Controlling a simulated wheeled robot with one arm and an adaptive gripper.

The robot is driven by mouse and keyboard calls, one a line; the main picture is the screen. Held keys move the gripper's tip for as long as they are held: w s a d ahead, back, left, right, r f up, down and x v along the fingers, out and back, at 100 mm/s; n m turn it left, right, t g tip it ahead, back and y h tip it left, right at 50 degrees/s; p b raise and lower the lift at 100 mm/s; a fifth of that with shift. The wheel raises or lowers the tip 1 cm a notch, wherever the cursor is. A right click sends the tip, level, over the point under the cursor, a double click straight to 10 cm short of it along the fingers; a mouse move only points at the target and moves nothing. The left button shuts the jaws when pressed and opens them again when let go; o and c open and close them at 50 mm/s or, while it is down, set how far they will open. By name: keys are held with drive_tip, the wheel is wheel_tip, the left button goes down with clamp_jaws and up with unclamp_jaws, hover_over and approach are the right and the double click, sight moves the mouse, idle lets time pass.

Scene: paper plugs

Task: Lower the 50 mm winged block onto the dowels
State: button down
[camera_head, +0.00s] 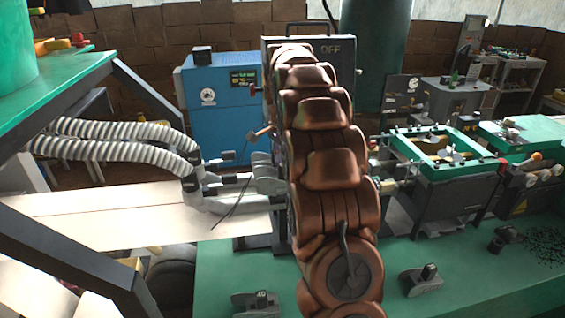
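I cannot pick out the 50 mm winged block or the dowels in the head view. A large copper-coloured jointed arm, which looks like mine, rises through the middle and covers what lies behind it. My gripper does not show; it may be hidden behind the arm.
A green table (462,278) fills the lower right, with grey clamp-like pieces (421,279) on it and open room between them. A machine with a green frame (470,168) stands at right. Ribbed hoses (120,150), a pale board (110,212) and a blue cabinet (218,128) are at left.

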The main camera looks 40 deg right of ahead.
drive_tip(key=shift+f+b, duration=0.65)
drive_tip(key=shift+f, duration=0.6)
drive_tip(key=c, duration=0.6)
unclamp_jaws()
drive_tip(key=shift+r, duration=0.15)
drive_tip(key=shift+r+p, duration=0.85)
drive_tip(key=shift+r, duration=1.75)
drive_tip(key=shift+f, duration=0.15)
